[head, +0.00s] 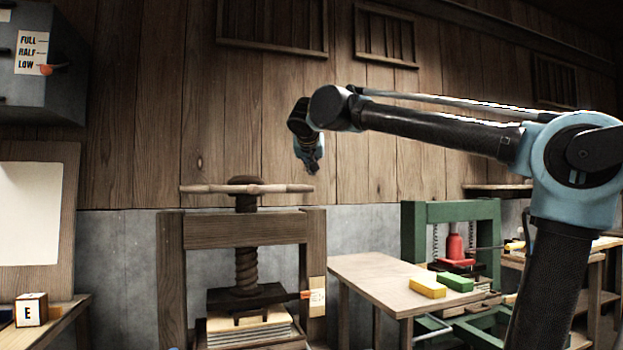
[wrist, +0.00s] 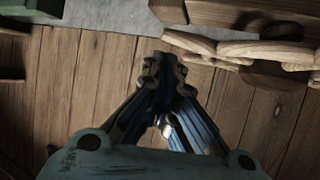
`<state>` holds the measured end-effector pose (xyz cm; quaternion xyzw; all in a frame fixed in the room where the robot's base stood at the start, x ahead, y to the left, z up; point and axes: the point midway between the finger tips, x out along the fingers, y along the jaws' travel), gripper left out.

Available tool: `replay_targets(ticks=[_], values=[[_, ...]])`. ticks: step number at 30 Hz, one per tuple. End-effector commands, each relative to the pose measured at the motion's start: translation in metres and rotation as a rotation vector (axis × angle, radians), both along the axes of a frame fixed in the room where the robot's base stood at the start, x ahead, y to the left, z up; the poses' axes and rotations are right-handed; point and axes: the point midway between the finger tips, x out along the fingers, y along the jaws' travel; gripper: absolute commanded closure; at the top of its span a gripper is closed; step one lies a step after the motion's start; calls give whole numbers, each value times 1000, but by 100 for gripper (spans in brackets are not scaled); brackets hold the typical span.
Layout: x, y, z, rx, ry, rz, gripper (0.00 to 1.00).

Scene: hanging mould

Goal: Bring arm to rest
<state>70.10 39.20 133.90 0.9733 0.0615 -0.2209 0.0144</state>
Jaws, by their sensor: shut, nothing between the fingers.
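My arm stretches in from the right in the head view, with its elbow high and its forearm running left. My gripper (head: 312,167) hangs at the arm's end, fingers pointing down, in the air above the right end of the press handle and apart from it. In the wrist view my gripper (wrist: 160,75) shows its fingers drawn together at the tips, with nothing between them. Wooden boards fill most of the background there.
A wooden screw press (head: 245,230) with a long handle (head: 215,189) stands below my gripper. A table (head: 365,278) bears a yellow block (head: 427,288) and a green block (head: 457,283). A green press (head: 450,212) stands behind. A grey box (head: 55,85) hangs upper left.

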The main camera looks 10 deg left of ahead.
Motion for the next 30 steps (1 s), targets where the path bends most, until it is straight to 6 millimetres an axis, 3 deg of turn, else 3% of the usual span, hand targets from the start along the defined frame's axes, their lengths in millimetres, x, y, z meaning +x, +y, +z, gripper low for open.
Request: replay_targets(ticks=[7,14,17,20,23,30], values=[[-24,-6,12,0,1,0,100],[-28,-8,13,0,2,-2,100],[-25,-18,5,-10,13,-15,100],[-19,-44,-16,-37,46,-46,100],[-13,-85,-50,-79,101,-91,100],[-20,-187,-146,-167,266,-182,100]])
